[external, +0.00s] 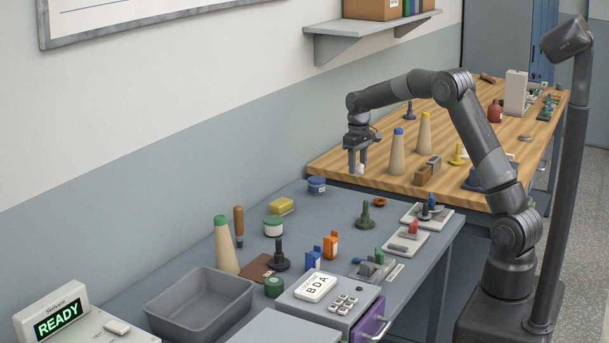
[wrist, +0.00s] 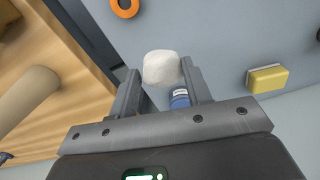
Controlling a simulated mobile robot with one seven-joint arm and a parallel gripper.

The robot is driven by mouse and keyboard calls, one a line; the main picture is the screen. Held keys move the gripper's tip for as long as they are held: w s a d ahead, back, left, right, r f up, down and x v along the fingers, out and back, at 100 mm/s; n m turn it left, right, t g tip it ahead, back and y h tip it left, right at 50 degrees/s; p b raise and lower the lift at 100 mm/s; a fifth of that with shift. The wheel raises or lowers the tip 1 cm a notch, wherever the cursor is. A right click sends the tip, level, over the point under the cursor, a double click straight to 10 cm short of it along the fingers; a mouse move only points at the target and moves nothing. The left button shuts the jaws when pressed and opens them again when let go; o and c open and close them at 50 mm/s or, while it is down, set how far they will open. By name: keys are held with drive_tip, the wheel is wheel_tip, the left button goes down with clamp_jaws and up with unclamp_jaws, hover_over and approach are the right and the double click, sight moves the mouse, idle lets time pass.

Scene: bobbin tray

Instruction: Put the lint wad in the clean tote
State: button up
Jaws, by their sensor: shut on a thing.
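The lint wad, a small off-white lump (wrist: 162,69), is held between the two fingertips of my gripper (wrist: 160,82) in the wrist view. A grey open tote (external: 202,323) stands at the front left of the grey bench, well away from my gripper. Its visible inside looks empty, and I see no label on it.
Below my gripper, a blue-lidded jar (external: 316,185) stands near the grey bench's back edge. A yellow sponge (external: 281,206), a green-lidded jar (external: 273,226), a wooden-handled tool (external: 239,226) and a tall green-tipped cone (external: 225,247) stand between my gripper and the tote.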

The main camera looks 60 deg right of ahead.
sight(201, 308)
drive_tip(key=w+a+f+n, duration=0.1)
drive_tip(key=w+a+n, duration=0.2)
drive_tip(key=a, duration=2.4)
drive_tip(key=w+a+f+n, duration=0.1)
drive_tip(key=w+a+n, duration=0.15)
drive_tip(key=a, duration=2.45)
drive_tip(key=s+a+r+n, duration=0.1)
drive_tip(key=s+a+n, duration=0.2)
drive_tip(key=a, duration=0.7)
drive_tip(key=s+a+r+n, duration=0.1)
drive_tip(key=s+a+n, duration=0.15)
drive_tip(key=a, duration=0.75)
drive_tip(key=f, duration=0.4)
drive_tip(key=s+f, duration=0.1)
drive_tip(key=shift+a+f, duration=0.25)
drive_tip(key=shift+f, duration=2.35)
drive_tip(key=shift+f, duration=0.15)
drive_tip(key=o, duration=0.6)
drive_tip(key=shift+c, duration=0.2)
drive_tip(key=o, duration=0.4)
